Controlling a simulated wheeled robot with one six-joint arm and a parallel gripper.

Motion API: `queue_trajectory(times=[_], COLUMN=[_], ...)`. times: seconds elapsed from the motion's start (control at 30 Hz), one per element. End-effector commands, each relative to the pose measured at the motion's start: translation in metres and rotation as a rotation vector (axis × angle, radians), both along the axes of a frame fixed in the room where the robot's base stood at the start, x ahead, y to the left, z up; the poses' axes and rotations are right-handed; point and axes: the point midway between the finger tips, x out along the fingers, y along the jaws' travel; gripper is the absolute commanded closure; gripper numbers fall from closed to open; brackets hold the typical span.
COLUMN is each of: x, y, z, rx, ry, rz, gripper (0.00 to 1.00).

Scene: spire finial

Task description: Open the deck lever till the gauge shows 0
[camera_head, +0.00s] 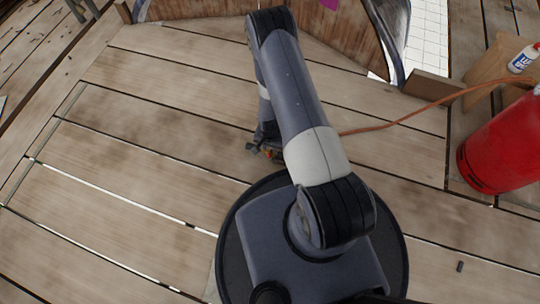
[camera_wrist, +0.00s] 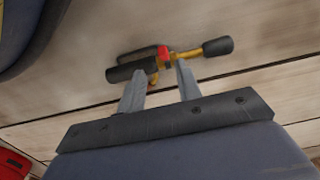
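In the wrist view my gripper (camera_wrist: 160,68) is open, with a clear gap between its two grey fingers. Just beyond the fingertips is a torch-like tool (camera_wrist: 188,54) with brass-yellow fittings, a red part, a black grip at the right and a dark cylinder at the left. Its middle lies across the gap; I cannot tell whether a finger touches it. Whether any part of it is the deck lever is unclear. In the head view my arm covers most of this spot, and only small yellow-red bits show beside it. I see no gauge in either view.
A red cylinder (camera_head: 503,146) stands at the right, with an orange hose (camera_head: 405,118) running along the planks toward my arm. A white bottle (camera_head: 523,60) is behind it. A curved wooden panel (camera_head: 220,10) is at the back. The planks (camera_head: 130,165) at left are clear.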

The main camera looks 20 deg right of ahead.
Motion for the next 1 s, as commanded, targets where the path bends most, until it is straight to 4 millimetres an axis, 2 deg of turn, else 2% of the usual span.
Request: queue_trajectory(times=[0.03,0.13,0.3,0.4,0.77,1.0], x=[-0.001,0.0,0.0,0.0,0.0,0.0], y=[0.0,0.0,0.0,0.0,0.0,0.0], z=[-0.017,-0.036,-0.059,-0.067,-0.07,-0.07], rx=[0.0,0.0,0.0,-0.001,0.0,0.0], ry=[0.001,0.0,-0.001,-0.001,-0.001,-0.001], rz=[-0.001,-0.001,0.0,0.0,0.0,0.0], gripper=[0.67,0.67,0.67,0.67,0.67,0.86])
